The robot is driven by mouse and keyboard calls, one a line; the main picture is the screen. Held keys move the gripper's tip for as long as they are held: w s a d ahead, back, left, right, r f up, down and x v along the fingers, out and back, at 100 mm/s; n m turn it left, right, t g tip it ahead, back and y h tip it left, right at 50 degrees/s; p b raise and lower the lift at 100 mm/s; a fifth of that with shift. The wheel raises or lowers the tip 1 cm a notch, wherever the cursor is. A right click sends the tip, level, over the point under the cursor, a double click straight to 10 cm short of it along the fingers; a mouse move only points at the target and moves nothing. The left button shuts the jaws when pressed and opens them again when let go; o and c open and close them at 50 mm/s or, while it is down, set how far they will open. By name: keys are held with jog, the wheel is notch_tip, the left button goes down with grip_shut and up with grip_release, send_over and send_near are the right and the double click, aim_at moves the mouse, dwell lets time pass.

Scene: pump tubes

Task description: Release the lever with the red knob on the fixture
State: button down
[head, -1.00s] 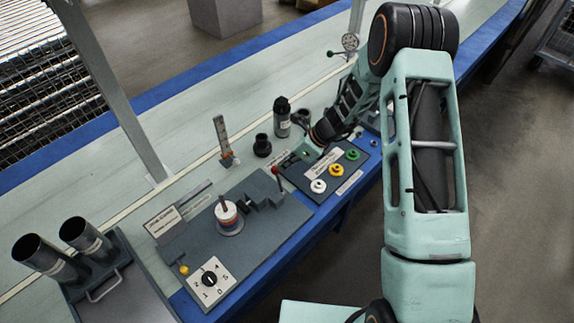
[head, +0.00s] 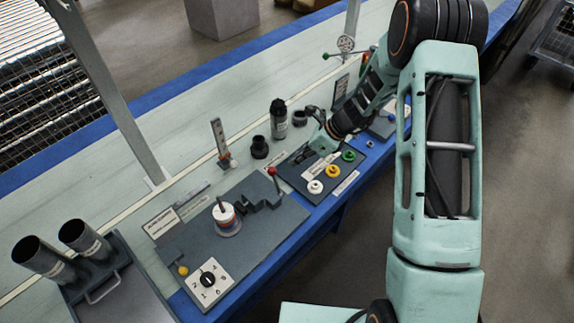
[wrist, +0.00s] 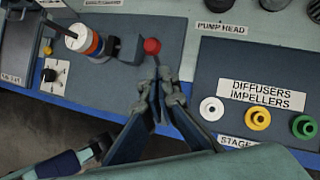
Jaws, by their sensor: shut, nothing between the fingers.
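The dark grey fixture plate (head: 185,245) lies on the bench at the lower left. Its lever has a red knob (head: 272,171) and stands up near the plate's right end, beside dark clamp blocks (head: 246,203). In the wrist view the red knob (wrist: 152,46) is just beyond the fingertips. A white, orange and blue round part (head: 226,217) sits in the fixture. My gripper (head: 302,155) is over the neighbouring panel, right of the knob and apart from it in the head view. In the wrist view my gripper (wrist: 161,76) is shut and empty.
The diffuser and impeller panel (head: 345,183) holds white (head: 315,187), yellow (head: 332,171) and green (head: 348,156) rings. A black bottle (head: 278,118) and a dark cup (head: 259,147) stand behind. A numbered dial (head: 208,279) is on the fixture's front corner.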

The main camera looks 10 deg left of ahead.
jog(key=a+v, duration=0.1)
jog(key=v, duration=0.5)
jog(key=shift+w+d+r, duration=0.2)
jog(key=shift+w+r, duration=0.15)
jog(key=shift+r, duration=0.3)
